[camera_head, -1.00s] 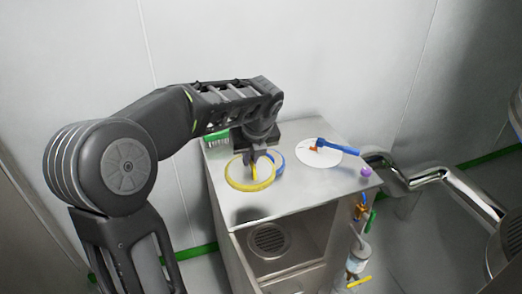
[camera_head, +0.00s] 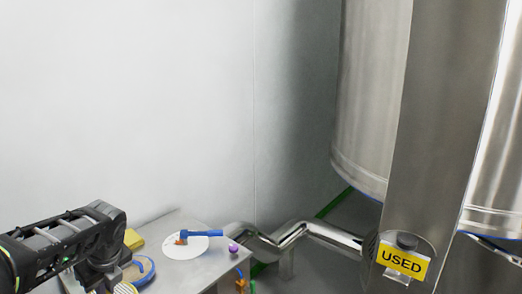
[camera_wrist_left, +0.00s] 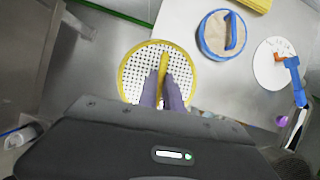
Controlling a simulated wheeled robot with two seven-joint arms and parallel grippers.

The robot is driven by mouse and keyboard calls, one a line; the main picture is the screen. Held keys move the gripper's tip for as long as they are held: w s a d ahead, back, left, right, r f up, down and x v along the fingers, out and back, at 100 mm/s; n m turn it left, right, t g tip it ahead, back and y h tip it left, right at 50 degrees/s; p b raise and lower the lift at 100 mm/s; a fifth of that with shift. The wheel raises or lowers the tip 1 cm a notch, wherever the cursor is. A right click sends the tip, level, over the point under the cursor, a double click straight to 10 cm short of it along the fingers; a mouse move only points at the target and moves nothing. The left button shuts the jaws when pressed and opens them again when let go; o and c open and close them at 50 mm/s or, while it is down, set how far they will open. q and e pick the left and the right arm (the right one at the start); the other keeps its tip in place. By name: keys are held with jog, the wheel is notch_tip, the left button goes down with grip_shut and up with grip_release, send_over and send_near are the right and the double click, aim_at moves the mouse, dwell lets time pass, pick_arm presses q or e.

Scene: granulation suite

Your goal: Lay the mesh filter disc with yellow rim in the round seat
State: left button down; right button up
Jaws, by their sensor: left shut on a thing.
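The mesh filter disc (camera_wrist_left: 130,75) is a white perforated round with a yellow rim and a yellow grip bar across its middle. My left gripper (camera_wrist_left: 164,92) is shut on that bar, and the disc hangs in front of its fingers. In the head view my left wrist is at the bottom left edge and the fingers are mostly cut off. I cannot make out the round seat in the current frames. My right gripper is not in view.
A blue-rimmed disc (camera_wrist_left: 222,48) lies on the metal worktop (camera_head: 207,270). Beside it are a white round plate (camera_head: 185,252) with a blue-handled tool (camera_head: 205,233), and a purple knob (camera_head: 233,249). Steel pipework, a large tank (camera_head: 370,100) and a yellow "USED" sign (camera_head: 402,262) stand right.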

pick_arm(q)
jog(key=shift+w+f+n, duration=0.2)
jog(key=shift+n, duration=0.3)
jog(key=shift+s+d+r+n+g+y, duration=0.15)
jog(key=shift+s+n+g+y, duration=0.35)
jog(key=shift+n, duration=0.7)
jog(key=shift+s+d+f+n+g, duration=0.2)
jog(key=shift+f+n+g, duration=0.15)
jog(key=shift+n, duration=0.45)
jog(key=d+f+n+g, duration=0.1)
jog(key=d+n, duration=0.1)
jog(key=d+f+n+g, duration=0.1)
jog(key=d+f+n, duration=0.1)
jog(key=n, duration=0.1)
jog(key=shift+w+d+h, duration=0.1)
jog(key=shift+d+h, duration=0.05)
jog(key=shift+h, duration=0.15)
jog(key=d+f+n, duration=0.1)
jog(key=d+f, duration=0.3)
jog(key=d, duration=0.4)
jog(key=d+f+n, duration=0.1)
jog(key=d+f, duration=0.3)
jog(key=d, duration=0.4)
jog(key=shift+d+f+n+g+h, duration=0.3)
jog(key=shift+n+g, duration=0.1)
jog(key=shift+g, duration=0.05)
